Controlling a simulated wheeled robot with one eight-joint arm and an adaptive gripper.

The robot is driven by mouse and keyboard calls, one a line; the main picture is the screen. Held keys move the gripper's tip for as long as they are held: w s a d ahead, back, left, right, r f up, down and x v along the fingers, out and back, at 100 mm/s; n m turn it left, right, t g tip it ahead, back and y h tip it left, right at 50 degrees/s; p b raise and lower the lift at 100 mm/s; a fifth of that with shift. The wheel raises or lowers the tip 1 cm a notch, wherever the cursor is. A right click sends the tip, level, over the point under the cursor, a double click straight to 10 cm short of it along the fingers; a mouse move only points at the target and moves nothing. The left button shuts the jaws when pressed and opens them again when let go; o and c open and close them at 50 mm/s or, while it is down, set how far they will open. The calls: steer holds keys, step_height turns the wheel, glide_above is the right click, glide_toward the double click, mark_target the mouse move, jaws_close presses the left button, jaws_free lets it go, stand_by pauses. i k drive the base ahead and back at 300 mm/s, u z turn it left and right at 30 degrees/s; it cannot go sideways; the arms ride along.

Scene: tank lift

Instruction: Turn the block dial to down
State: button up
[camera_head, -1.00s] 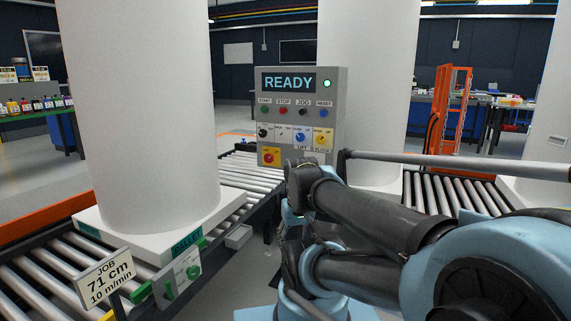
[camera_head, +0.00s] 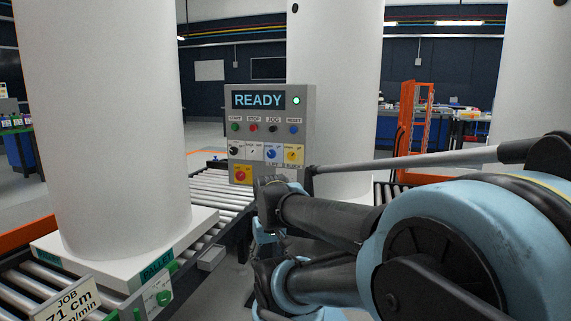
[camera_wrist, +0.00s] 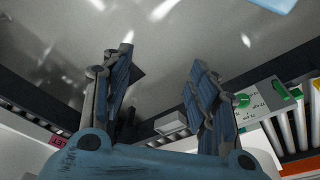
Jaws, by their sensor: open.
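The block dial (camera_head: 293,154) is a yellow square with a round knob, at the right end of the dial row on the grey control panel (camera_head: 308,125). A blue lift dial (camera_head: 272,153) is just left of it. The knob's exact pointing is too small to tell. The display reads READY and a green lamp is lit. My gripper (camera_wrist: 162,75) is open and empty in the wrist view, its two blue-padded fingers apart above the floor. The panel is not clear in that view. In the head view my arm reaches toward the panel's lower front; the fingers cannot be made out.
A large white tank (camera_head: 105,120) stands on a pallet on the left roller conveyor (camera_head: 210,190). Another white cylinder (camera_head: 335,90) stands behind the panel. A job card (camera_head: 65,303) is at lower left. An orange frame (camera_head: 420,120) stands at the back right.

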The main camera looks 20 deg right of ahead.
mark_target(291, 155)
steer(key=z, duration=0.5)
steer(key=k, duration=1.45)
steer(key=u, duration=0.45)
steer(key=i, duration=1)
